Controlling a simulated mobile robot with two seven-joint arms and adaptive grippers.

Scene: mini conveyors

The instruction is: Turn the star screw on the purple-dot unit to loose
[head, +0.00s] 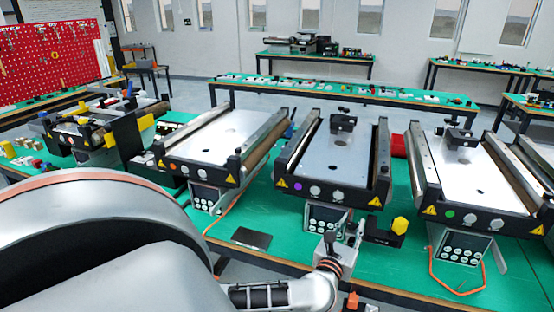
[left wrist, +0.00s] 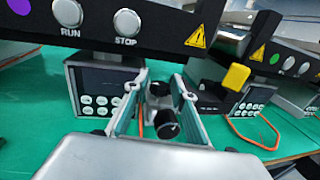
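The purple-dot unit (head: 335,165) stands in the middle of the head view; its purple dot also shows in the left wrist view (left wrist: 20,6). A yellow many-sided knob (head: 400,225), apparently the star screw, sits on a black block at the unit's front right; it also shows in the left wrist view (left wrist: 236,76). My left gripper (head: 344,243) is in front of the unit's control box, left of the yellow knob and apart from it. Its fingers (left wrist: 157,84) are spread. A small dark knob (left wrist: 166,124) shows between them; I cannot tell whether they touch it. My right gripper is out of view.
An orange-dot unit (head: 215,138) stands to the left and a green-dot unit (head: 470,170) to the right. Orange cables (head: 455,290) lie on the green table. The control box (left wrist: 105,85) is close to the left finger. A dark plate (head: 251,238) lies left of the gripper.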

